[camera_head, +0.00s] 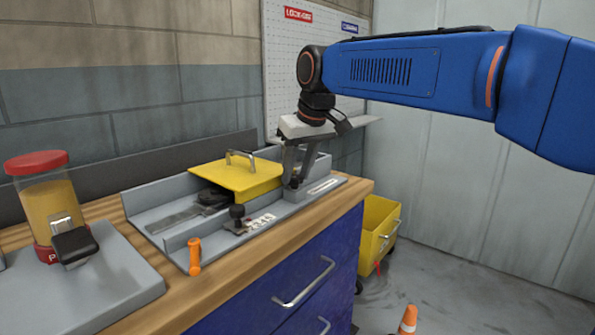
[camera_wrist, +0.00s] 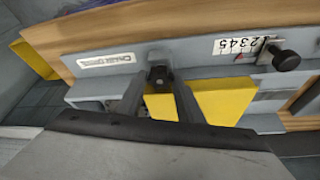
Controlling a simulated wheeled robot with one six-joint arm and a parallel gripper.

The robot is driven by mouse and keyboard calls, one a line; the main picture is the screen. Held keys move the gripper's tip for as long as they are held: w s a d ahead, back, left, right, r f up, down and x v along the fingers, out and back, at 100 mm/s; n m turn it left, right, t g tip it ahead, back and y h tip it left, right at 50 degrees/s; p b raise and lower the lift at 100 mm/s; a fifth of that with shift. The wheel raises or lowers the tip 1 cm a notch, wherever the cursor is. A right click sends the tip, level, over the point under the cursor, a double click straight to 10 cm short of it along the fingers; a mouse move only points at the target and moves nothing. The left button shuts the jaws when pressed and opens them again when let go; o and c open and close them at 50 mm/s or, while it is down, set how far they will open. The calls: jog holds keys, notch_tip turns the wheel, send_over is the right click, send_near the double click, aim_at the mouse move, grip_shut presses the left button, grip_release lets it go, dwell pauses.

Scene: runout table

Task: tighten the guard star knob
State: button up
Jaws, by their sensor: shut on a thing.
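My gripper (camera_head: 297,170) points down at the right end of the grey machine on the bench. In the wrist view its two fingers (camera_wrist: 159,92) are on either side of a small dark knob (camera_wrist: 160,75), which I take for the guard star knob. The fingers are shut on it and partly hide it; its turned angle cannot be told. The yellow guard (camera_head: 235,178) with a metal handle lies just left of my gripper, and it also shows in the wrist view (camera_wrist: 222,102).
A black knob (camera_head: 237,212) by a number scale and an orange handle (camera_head: 195,257) stand along the machine's front. A jar with a red lid (camera_head: 36,163) is at left. A yellow bin (camera_head: 377,230) and an orange cone (camera_head: 408,320) stand on the floor at right.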

dwell(0.3)
jog(key=o, duration=1.1)
jog(key=shift+c, duration=0.2)
jog(key=v, duration=1.7)
jog(key=shift+s+r, duration=0.2)
jog(key=s+d+f+m+h, duration=0.1)
jog(key=s+d+f+m, duration=0.1)
jog(key=s+d+f, duration=0.5)
jog(key=s+d+f+m, duration=0.2)
jog(key=s+d+f, duration=0.1)
jog(key=d+f, duration=0.7)
jog(key=s+d+f+m, duration=0.1)
jog(key=s+d+f, duration=0.2)
jog(key=s+f, duration=0.2)
jog(key=s+d+f+m+h, duration=0.1)
jog(key=s+d+f, duration=0.2)
jog(key=f, duration=0.7)
jog(key=s+d+f+m+t, duration=0.1)
jog(key=s+d+f, duration=0.3)
jog(key=s+f, duration=0.2)
jog(key=shift+s+f+h, duration=0.3)
jog(key=shift+s+f, duration=0.1)
jog(key=shift+f, duration=0.3)
